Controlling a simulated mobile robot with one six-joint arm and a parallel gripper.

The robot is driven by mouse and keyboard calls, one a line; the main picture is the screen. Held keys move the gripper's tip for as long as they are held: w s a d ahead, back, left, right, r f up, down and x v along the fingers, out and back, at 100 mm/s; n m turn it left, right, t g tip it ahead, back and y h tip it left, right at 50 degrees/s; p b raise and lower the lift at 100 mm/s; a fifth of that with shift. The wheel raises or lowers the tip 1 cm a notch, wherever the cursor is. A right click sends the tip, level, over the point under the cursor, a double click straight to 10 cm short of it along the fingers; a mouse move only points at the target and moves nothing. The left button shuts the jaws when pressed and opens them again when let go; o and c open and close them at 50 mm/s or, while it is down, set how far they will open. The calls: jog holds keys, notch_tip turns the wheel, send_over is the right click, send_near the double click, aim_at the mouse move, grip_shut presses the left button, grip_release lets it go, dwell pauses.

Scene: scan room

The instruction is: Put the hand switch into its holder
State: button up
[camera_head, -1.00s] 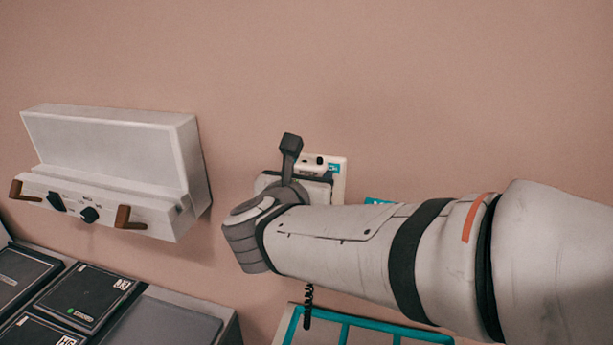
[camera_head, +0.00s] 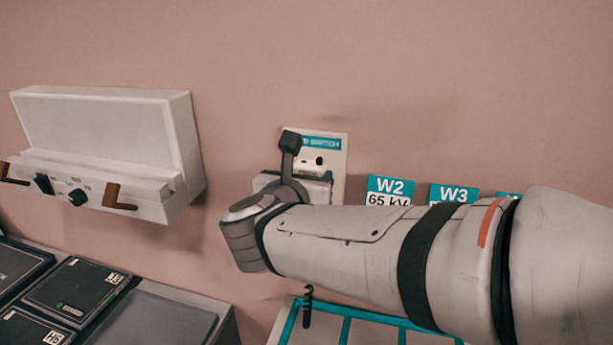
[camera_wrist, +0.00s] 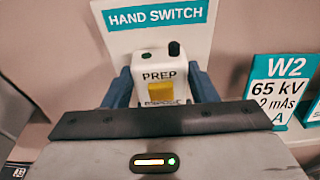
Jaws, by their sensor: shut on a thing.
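The hand switch is a white box marked PREP with a yellow square; it shows in the wrist view (camera_wrist: 151,68) and its top shows in the head view (camera_head: 313,163). My gripper (camera_wrist: 160,88) is shut on it, with one blue-grey finger on each side. The switch is upright in front of a white wall plate headed HAND SWITCH, seen in the wrist view (camera_wrist: 112,45) and the head view (camera_head: 338,160). The holder itself is hidden behind the switch and gripper. I cannot tell whether the switch touches it.
Signs W2 (camera_head: 388,191) and W3 (camera_head: 455,193) are on the wall to the right. A white wall unit (camera_head: 100,130) with brown handles is at left, above dark cassettes (camera_head: 78,290).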

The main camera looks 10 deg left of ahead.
jog(key=shift+f+b, duration=0.45)
jog(key=shift+b, duration=0.35)
dwell(0.4)
jog(key=o, duration=1.5)
jog(key=shift+o, duration=0.2)
